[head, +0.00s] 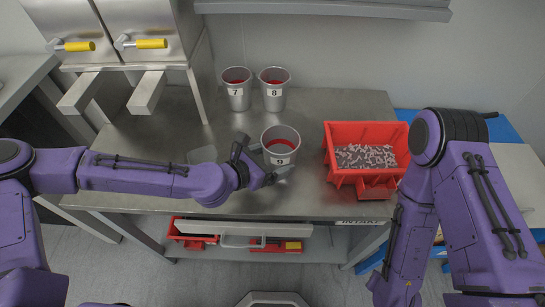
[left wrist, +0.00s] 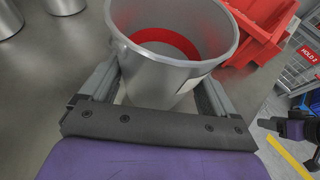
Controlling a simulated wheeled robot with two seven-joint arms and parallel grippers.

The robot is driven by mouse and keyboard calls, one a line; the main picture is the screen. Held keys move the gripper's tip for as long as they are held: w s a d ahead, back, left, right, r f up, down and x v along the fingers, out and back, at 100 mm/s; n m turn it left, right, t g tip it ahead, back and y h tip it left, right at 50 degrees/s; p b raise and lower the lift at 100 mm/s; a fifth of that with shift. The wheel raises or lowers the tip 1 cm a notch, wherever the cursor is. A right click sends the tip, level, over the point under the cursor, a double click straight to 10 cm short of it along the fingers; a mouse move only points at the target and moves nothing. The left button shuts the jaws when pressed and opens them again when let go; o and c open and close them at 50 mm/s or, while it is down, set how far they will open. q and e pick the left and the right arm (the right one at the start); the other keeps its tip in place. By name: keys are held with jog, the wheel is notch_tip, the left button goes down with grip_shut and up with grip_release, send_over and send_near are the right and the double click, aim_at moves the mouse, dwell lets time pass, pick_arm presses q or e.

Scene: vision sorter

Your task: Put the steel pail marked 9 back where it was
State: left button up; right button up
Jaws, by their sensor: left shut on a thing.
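The steel pail marked 9 (head: 281,148) is upright at the middle of the steel table, with red showing inside it. It fills the middle of the left wrist view (left wrist: 170,45). My left gripper (head: 268,168) comes in from the left and is shut on this pail, one finger on each side. I cannot tell whether the pail's base touches the table. The pails marked 7 (head: 237,95) and 8 (head: 273,97) stand side by side behind it.
A red bin (head: 341,178) of small grey pieces stands right of the pail. Two dispensers with yellow handles (head: 151,44) and chutes stand at the back left. A shelf (head: 320,8) hangs above. The tabletop right of pail 8 is bare.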

pick_arm(q)
jog(key=shift+f, duration=0.1)
jog(key=o, duration=1.4)
jog(key=shift+r, duration=0.2)
jog(key=v, duration=0.8)
jog(key=shift+s+a+r, duration=0.1)
jog(key=shift+a+r, duration=0.05)
jog(key=shift+a, duration=0.15)
jog(key=p+v, duration=0.3)
jog(key=p, duration=0.2)
jog(key=shift+s, duration=0.2)
